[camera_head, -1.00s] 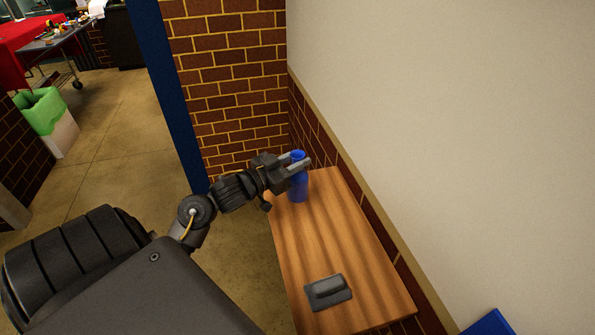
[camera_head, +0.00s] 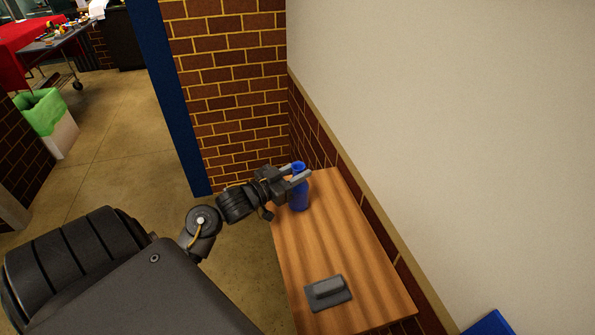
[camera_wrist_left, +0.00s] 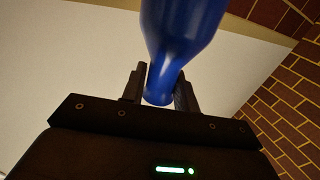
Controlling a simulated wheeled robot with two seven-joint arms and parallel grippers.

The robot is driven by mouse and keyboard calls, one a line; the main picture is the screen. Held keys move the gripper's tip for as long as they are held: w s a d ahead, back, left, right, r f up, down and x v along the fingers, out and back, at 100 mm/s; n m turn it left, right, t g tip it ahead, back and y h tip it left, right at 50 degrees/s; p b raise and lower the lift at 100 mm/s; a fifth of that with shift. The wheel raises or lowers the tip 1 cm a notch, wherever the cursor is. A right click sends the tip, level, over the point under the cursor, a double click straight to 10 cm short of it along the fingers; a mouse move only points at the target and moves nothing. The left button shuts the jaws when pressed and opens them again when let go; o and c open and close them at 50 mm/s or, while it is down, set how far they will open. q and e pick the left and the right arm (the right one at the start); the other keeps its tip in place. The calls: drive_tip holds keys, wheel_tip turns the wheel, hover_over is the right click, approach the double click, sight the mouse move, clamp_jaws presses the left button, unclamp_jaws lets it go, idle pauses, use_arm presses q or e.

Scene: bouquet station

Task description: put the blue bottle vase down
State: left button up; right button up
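The blue bottle vase (camera_head: 300,198) is upright at the far end of the wooden table (camera_head: 335,240). Its base is at or just above the tabletop; I cannot tell if it touches. My left gripper (camera_head: 297,175) comes in from the left, with its fingers on either side of the bottle's neck. In the left wrist view the bottle (camera_wrist_left: 178,30) is between the two fingers (camera_wrist_left: 160,90), which close on its narrow end. My right gripper is not in view.
A grey block on a flat base (camera_head: 328,290) lies at the table's near end. The middle of the table is clear. A brick wall (camera_head: 235,90) stands behind the far end and a pale wall (camera_head: 460,120) runs along the right side.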

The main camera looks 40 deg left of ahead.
use_arm(q)
drive_tip(key=o, duration=0.4)
drive_tip(key=shift+r, duration=0.1)
drive_tip(key=shift+r, duration=0.25)
drive_tip(key=shift+b+v, duration=0.65)
drive_tip(key=shift+v, duration=5.4)
drive_tip(key=shift+f, duration=0.1)
